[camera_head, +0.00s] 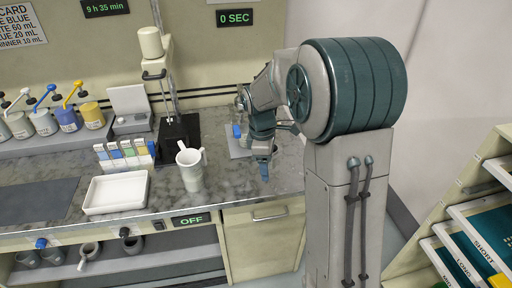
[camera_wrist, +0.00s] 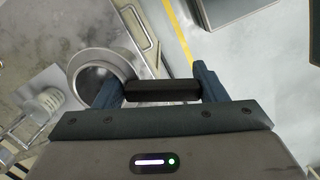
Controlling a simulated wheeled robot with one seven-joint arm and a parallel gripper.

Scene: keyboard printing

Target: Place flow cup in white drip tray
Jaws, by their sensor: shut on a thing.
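The white drip tray (camera_head: 88,208) is a shallow rectangular tray lying on the counter at the left in the head view. My gripper (camera_head: 264,168) is at the counter's right end, well to the right of the tray. In the wrist view its blue fingers (camera_wrist: 162,91) are shut on a black bar (camera_wrist: 150,91), which looks like the flow cup's handle. The round grey metal flow cup (camera_wrist: 98,78) shows beside the left finger, its rim partly hidden by that finger. In the head view my gripper and arm hide the cup.
A pale mug (camera_head: 191,172) stands on the counter between my gripper and the tray. A black-based stirrer stand (camera_head: 178,128) and a colour card rack (camera_head: 122,156) are behind. Shelves (camera_head: 490,225) stand at the right.

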